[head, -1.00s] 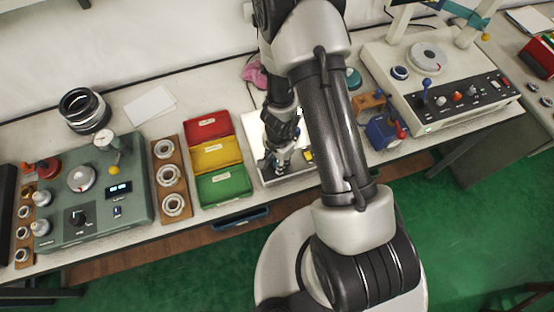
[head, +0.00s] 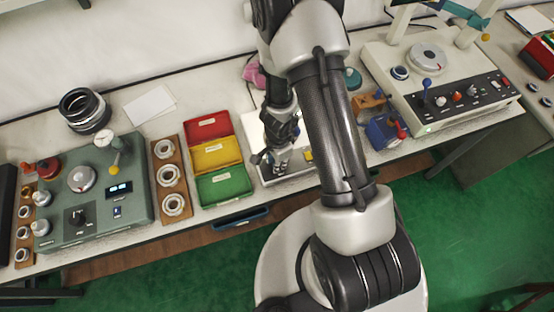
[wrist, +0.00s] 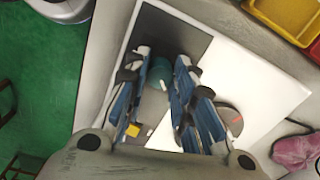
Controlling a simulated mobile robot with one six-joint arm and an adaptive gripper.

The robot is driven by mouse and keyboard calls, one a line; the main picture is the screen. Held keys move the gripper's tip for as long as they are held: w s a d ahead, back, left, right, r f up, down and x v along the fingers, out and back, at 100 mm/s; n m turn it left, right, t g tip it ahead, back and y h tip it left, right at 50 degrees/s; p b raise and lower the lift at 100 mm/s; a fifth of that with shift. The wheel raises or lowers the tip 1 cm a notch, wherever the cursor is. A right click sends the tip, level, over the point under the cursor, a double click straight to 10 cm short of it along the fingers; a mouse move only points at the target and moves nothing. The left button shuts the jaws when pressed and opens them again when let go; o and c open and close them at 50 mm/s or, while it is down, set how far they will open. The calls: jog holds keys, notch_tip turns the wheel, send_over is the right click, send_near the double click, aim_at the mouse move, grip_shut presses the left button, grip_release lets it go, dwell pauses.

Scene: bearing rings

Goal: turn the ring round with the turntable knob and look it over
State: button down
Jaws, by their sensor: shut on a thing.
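My gripper (wrist: 160,85) points down over a flat inspection plate (wrist: 265,75) with a white part and a dark grey part. Its blue-padded fingers stand either side of a round teal knob (wrist: 159,73) and are shut on it. A grey disc with a red mark (wrist: 230,119) shows beside the right finger, partly covered by it. A small yellow piece (wrist: 133,130) lies near the left finger. In the head view, my gripper (head: 273,164) is over the same plate (head: 250,125), and my arm hides much of it. I cannot make out a ring on the disc.
Red, yellow and green trays (head: 217,157) stand left of the plate. A wooden board with several rings (head: 170,176) and a green tester (head: 95,190) lie farther left. A pink cloth (head: 255,74) lies behind. Blue and orange fixtures (head: 382,132) and a white console (head: 440,85) stand right.

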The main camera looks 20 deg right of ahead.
jog(key=shift+m, duration=1.4)
jog(key=c, duration=1.3)
grip_release()
jog(key=shift+c, duration=0.2)
